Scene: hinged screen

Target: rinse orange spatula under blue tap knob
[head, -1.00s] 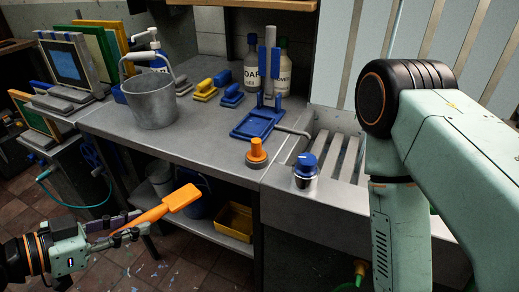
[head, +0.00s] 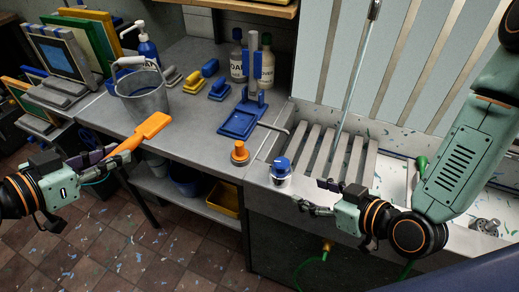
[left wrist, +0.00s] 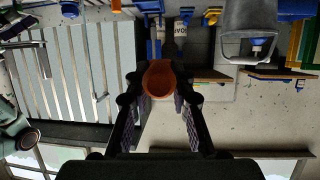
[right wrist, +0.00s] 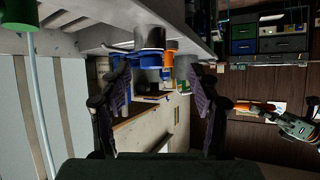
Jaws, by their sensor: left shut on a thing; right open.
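The orange spatula (head: 147,131) is in my left gripper (head: 118,157), which is shut on its handle and holds it in the air in front of the bench. In the left wrist view the spatula (left wrist: 160,80) shows end-on between the fingers. The blue tap knob (head: 281,165) stands on the sink's front left corner, with an orange knob (head: 239,152) to its left. My right gripper (head: 318,197) is open and empty, just in front of and right of the blue knob. In the right wrist view its fingers (right wrist: 160,95) are apart.
The sink (head: 345,150) has a slatted grey rack inside. A grey bucket (head: 142,95), a blue stand (head: 240,118) and bottles stand on the bench. A yellow bin (head: 223,199) is on the lower shelf. The bench front between bucket and orange knob is clear.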

